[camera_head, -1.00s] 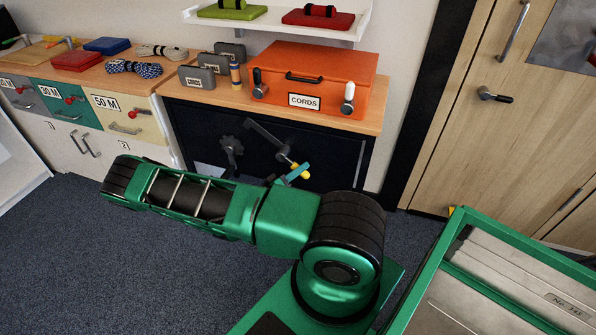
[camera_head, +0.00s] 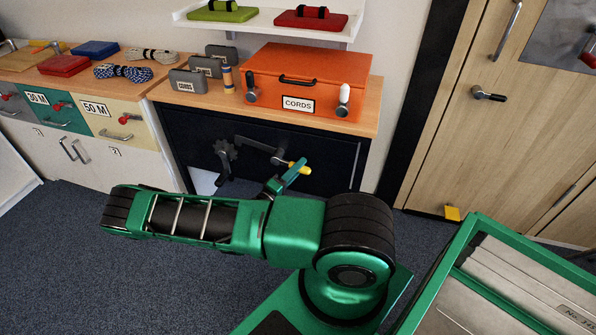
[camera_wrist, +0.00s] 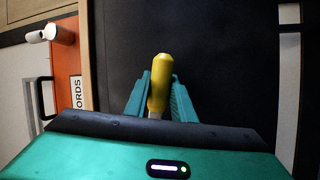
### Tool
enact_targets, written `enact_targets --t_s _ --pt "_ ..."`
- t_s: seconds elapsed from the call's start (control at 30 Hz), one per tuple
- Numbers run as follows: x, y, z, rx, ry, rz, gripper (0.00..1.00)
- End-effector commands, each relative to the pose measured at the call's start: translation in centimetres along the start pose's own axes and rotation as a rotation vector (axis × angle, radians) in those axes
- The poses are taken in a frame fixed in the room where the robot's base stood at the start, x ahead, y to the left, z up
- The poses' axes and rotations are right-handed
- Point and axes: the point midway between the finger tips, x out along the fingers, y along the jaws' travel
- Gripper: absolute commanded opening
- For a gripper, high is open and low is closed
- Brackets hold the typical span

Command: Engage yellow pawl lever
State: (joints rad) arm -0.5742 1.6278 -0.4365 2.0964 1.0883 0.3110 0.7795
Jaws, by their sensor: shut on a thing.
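The yellow pawl lever (camera_head: 291,163) shows as a yellow grip at the right end of a grey metal arm (camera_head: 257,147) on the front of the dark cabinet. In the wrist view its yellow grip (camera_wrist: 159,80) points up the picture, between the two teal fingers. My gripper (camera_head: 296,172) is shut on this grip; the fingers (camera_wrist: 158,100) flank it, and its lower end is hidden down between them. A dark toothed wheel (camera_head: 226,153) sits left of the metal arm.
An orange CORDS case (camera_head: 305,80) stands on the wooden top above, with grey boxes (camera_head: 188,81) beside it. A green-framed tray (camera_head: 455,240) is at lower right. Carpet at left is clear.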

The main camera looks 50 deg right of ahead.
Motion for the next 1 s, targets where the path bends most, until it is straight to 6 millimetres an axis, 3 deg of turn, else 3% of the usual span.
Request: enact_targets --t_s 0.4,0.9,0.93,1.0 --pt "0.2 1.3 -0.4 -0.164 0.050 0.056 0.00" --pt "0.2 1.5 -0.5 -0.181 0.057 0.063 0.00" --pt "0.2 1.5 -0.5 -0.181 0.057 0.063 0.28" --pt "0.2 1.5 -0.5 -0.181 0.057 0.063 0.30"
